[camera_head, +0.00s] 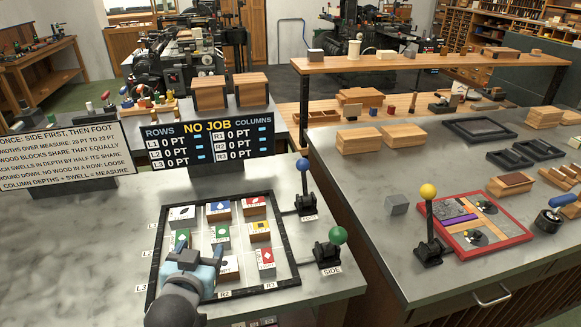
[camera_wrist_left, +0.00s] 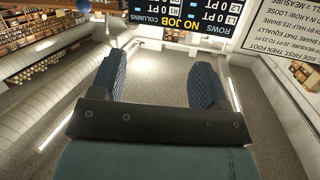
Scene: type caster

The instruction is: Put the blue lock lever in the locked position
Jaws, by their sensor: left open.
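The blue-knobbed lever (camera_head: 303,167) stands upright on its black base at the back right corner of the framed tray. In the left wrist view a blue knob (camera_wrist_left: 83,5) shows at the top edge, probably the same lever. My left gripper (camera_head: 192,264) is over the front left part of the tray, left of the lever and apart from it. In the left wrist view its fingers (camera_wrist_left: 158,75) are spread with nothing between them. My right gripper is not in view.
A green-knobbed lever (camera_head: 337,236) stands in front of the blue one. The black-framed tray (camera_head: 284,245) holds several small blocks. A scoreboard (camera_head: 208,138) stands behind the tray. A yellow-knobbed lever (camera_head: 428,192) stands on the right bench. Bare bench lies left of the tray.

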